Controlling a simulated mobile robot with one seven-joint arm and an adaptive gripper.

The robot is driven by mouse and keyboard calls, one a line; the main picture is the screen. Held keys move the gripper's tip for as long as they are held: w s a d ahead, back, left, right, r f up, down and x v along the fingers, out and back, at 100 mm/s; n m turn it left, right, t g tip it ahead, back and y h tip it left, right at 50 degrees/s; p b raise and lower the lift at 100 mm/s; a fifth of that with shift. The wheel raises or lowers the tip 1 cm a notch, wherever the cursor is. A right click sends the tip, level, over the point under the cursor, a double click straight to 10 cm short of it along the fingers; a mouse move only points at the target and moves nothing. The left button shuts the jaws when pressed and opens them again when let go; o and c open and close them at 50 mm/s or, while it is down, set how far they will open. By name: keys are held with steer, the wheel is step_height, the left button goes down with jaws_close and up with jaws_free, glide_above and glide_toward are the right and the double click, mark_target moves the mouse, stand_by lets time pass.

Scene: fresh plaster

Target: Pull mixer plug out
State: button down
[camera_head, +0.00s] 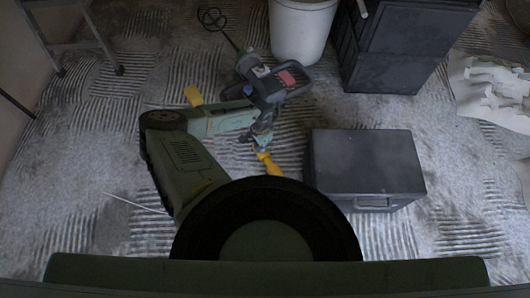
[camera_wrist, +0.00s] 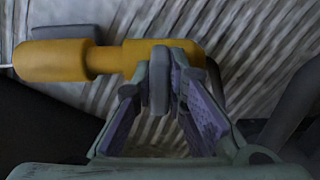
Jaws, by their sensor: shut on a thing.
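The mixer (camera_head: 275,82), dark with a red patch and a wire whisk, lies on the floor at the upper middle, partly hidden by my arm. My gripper (camera_head: 263,142) is low beside it, at a yellow connector (camera_head: 269,164). In the wrist view the connector's thicker left body (camera_wrist: 50,61) meets a second yellow body, seemingly the mixer plug (camera_wrist: 128,56). My gripper (camera_wrist: 160,78) is shut on a grey upright piece in front of this right body, seemingly part of the plug. The two yellow bodies look joined. A dark cord shows at the right end.
A dark grey case (camera_head: 365,162) stands close right of my gripper. A white bucket (camera_head: 302,30) and dark stacked crates (camera_head: 400,45) stand behind. A ladder-like frame (camera_head: 85,40) is at upper left. Ridged floor lies open at left.

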steer(key=shift+w+a, duration=0.25)
steer(key=shift+w, duration=0.25)
steer(key=c, duration=1.6)
jaws_free()
steer(key=shift+r, duration=0.1)
step_height(320, 180, up, 12)
